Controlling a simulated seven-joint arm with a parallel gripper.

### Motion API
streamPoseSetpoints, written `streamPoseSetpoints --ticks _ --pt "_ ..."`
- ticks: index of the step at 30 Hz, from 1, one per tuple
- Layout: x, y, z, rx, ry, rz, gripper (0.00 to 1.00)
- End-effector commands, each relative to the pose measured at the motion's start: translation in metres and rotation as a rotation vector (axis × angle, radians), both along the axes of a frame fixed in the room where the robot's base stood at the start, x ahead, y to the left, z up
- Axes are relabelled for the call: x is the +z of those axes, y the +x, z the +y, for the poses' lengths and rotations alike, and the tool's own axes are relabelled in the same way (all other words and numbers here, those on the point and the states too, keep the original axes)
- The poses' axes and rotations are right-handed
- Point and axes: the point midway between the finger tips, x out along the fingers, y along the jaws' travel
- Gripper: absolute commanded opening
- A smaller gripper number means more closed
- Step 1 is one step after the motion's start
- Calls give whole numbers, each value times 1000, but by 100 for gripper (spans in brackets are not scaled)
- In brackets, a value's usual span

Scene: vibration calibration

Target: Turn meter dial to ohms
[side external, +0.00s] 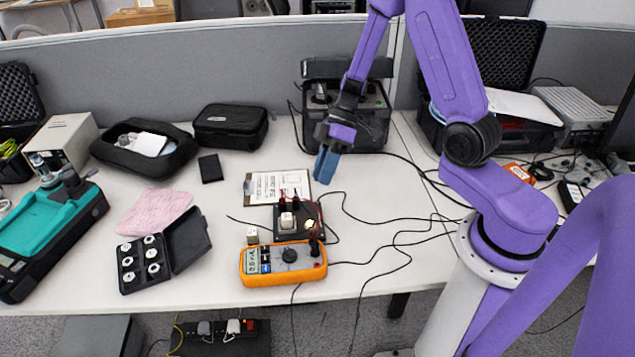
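An orange multimeter (312,272) lies on the white table near its front edge. Its round dark dial (289,255) is in the middle of its face, and its display (252,262) is at the left end. The display reading and the dial's pointer are too small to make out surely. My gripper (325,170), with blue fingers, hangs above the table behind and to the right of the meter, apart from it. The fingers overlap in this view, so their gap does not show. Nothing is visible held in them.
A dark fixture (297,222) with red leads stands right behind the meter. A clipboard (262,188) lies behind that. Black cables (395,240) run across the table to the right. An open case of round parts (143,262) and a pink cloth (153,212) lie left.

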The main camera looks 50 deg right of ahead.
Motion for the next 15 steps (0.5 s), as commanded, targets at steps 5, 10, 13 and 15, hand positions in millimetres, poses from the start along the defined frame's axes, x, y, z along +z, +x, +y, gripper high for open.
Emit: streamPoseSetpoints --ticks 5,10,13,15 --pt "2 34 15 -107 -42 -98 61" --pt "8 83 29 -316 -131 -228 61" --pt "13 103 34 -440 -192 -277 61" --pt "17 113 36 -526 -235 -295 61"
